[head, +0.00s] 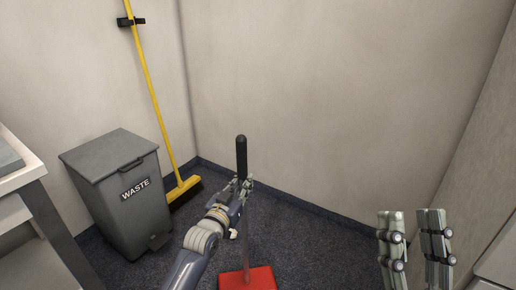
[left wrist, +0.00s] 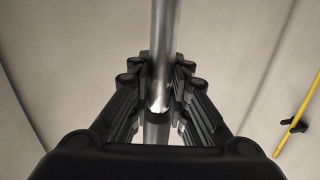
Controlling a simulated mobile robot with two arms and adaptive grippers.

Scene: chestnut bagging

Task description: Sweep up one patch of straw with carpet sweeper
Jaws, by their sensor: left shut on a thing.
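The carpet sweeper has a red head (head: 247,279) on the dark carpet at the bottom of the head view, a thin metal pole and a black grip (head: 241,158) at the top. My left gripper (head: 243,185) is shut on the pole just below the black grip. The left wrist view shows its fingers on both sides of the metal pole (left wrist: 161,45). The pole stands nearly upright. My right gripper (head: 417,240) is at the lower right, its two fingers apart with nothing between them. I see no straw on the visible carpet.
A grey waste bin (head: 120,190) stands at the left by the wall. A yellow broom (head: 152,95) leans in a wall holder behind it. A table (head: 22,175) is at the left edge. Bare carpet (head: 310,245) lies right of the sweeper, up to the wall.

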